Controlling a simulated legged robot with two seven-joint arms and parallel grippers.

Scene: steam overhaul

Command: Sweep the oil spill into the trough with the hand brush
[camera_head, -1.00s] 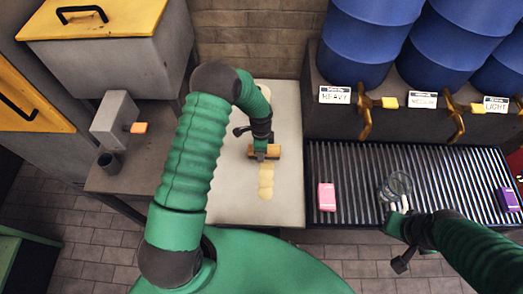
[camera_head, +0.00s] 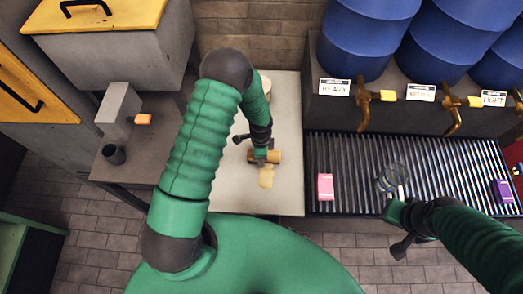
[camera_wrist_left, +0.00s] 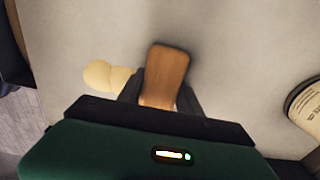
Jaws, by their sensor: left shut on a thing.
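The oil spill (camera_head: 266,178) is a small pale yellow patch on the light grey worktop, on the near side of the brush. It also shows left of the brush in the left wrist view (camera_wrist_left: 103,75). My left gripper (camera_head: 262,151) is shut on the hand brush (camera_head: 274,157), whose wooden block is held low at the spill's far end. Its bristles are hidden. A dark ribbed grating (camera_head: 445,165), perhaps the trough, lies right of the worktop. My right gripper (camera_head: 396,198) is at a clear glass jar (camera_head: 388,178) over the grating; its jaws are unclear.
A pink block (camera_head: 325,187) and a purple block (camera_head: 502,191) lie on the grating. Blue drums with brass taps stand behind it, labelled HEAVY and LIGHT among others. A pale round container (camera_head: 265,84) stands at the worktop's back. A dark cup (camera_head: 114,154) is left.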

